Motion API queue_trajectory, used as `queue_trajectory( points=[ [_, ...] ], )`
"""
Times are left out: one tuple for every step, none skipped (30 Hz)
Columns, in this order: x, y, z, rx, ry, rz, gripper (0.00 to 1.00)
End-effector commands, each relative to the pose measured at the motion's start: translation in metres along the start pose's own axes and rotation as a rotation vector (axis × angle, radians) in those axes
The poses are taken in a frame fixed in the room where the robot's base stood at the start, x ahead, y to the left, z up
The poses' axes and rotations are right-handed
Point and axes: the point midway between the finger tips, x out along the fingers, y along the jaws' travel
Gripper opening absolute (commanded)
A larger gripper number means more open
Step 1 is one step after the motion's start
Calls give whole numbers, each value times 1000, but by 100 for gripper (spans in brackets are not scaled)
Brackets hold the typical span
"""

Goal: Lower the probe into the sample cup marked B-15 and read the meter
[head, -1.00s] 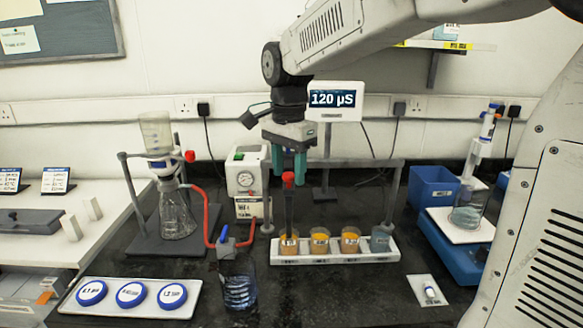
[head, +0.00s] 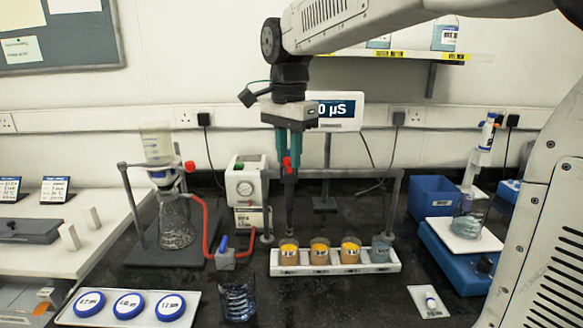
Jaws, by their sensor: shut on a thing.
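My gripper (head: 288,152) is shut on the red top of a dark, slim probe (head: 290,190), which hangs upright. The probe's lower end is right at the rim of the leftmost cup; I cannot tell whether it is just above or just inside. The leftmost sample cup (head: 289,256), middle cup (head: 319,254) and third cup (head: 350,253) hold orange contents. The cup labels are too small to read. The meter (head: 345,111) is partly hidden behind my gripper; "0 µS" shows.
A white rack (head: 335,268) holds the cups. A glass beaker (head: 238,302) stands front left, near a tray with blue-rimmed discs (head: 129,305). A flask stand with red tubing is left; a blue bin (head: 433,196) and balance are right.

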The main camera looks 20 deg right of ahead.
Motion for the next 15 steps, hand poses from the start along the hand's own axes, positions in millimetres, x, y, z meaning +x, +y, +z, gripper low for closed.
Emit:
queue_trajectory(
  points=[
    [-4,0,0,0,0,-4,0],
    [-4,0,0,0,0,-4,0],
    [-4,0,0,0,1,-4,0],
    [-4,0,0,0,1,-5,0],
    [-5,0,0,0,1,-5,0],
    [-5,0,0,0,1,-6,0],
    [-5,0,0,0,1,-7,0],
    [-5,0,0,0,1,-7,0],
    [-5,0,0,0,2,-8,35],
    [-5,0,0,0,1,-7,44],
    [-5,0,0,0,1,-7,47],
    [-5,0,0,0,1,-7,47],
    [-4,0,0,0,1,-6,47],
    [-4,0,0,0,1,-6,47],
    [-4,0,0,0,1,-5,47]
  ],
)
